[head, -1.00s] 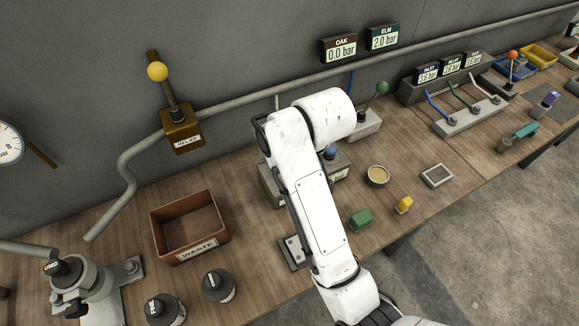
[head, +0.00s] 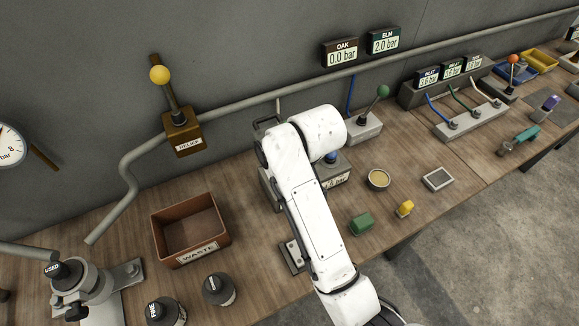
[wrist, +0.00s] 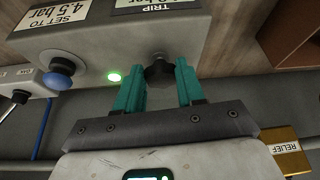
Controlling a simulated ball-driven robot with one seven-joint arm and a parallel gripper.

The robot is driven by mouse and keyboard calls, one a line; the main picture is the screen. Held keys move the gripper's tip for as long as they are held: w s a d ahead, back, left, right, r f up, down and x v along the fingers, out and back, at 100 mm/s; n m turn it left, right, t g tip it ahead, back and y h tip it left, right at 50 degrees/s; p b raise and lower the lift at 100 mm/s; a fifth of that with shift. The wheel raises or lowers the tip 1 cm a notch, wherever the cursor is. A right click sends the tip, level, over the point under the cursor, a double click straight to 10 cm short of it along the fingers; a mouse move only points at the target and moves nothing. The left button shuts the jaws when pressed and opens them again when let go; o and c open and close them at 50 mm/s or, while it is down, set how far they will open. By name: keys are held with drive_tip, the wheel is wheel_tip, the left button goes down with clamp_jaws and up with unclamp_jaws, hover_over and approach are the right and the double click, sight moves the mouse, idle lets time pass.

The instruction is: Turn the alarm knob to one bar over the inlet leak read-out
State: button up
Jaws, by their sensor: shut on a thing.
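The alarm knob (wrist: 158,72) is a dark knob on the face of a grey box. My gripper (wrist: 157,78) has its two teal fingers on either side of the knob and is shut on it. In the head view my arm hides the knob, my gripper and much of the box. The inlet read-out (head: 428,77) stands at the back right and seems to show 3.6 bar; its digits are small.
A lit green lamp (wrist: 114,77) and a blue button (wrist: 58,74) are close to the knob. A brown waste bin (head: 190,228) stands left of my arm. A relief lever (head: 182,132) is on the wall pipe.

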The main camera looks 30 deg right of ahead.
drive_tip(key=c, duration=0.4)
drive_tip(key=shift+o, duration=0.2)
drive_tip(key=shift+r+m+p, duration=0.1)
drive_tip(key=shift+m+p, duration=0.25)
drive_tip(key=shift+m, duration=0.05)
drive_tip(key=m+h+p, duration=0.1)
drive_tip(key=m+p, duration=0.1)
drive_tip(key=m, duration=0.1)
drive_tip(key=shift+a+m+h+p, duration=0.3)
drive_tip(key=shift+a+h, duration=0.05)
drive_tip(key=shift+h, duration=0.05)
drive_tip(key=m, duration=0.1)
drive_tip(key=m+h, duration=0.1)
drive_tip(key=m+p, duration=0.1)
drive_tip(key=shift+w+a+m+g, duration=0.2)
drive_tip(key=shift+a+m+g, duration=0.05)
drive_tip(key=shift+m+g, duration=0.05)
drive_tip(key=shift+w+a+m+g+h, duration=0.15)
drive_tip(key=shift+m+h, duration=0.15)
drive_tip(key=shift+m, duration=0.4)
drive_tip(key=shift+s+m+g+h, duration=0.15)
drive_tip(key=shift+m+h, duration=0.15)
drive_tip(key=shift+m, duration=0.4)
drive_tip(key=shift+w, duration=0.15)
drive_tip(key=o, duration=1)
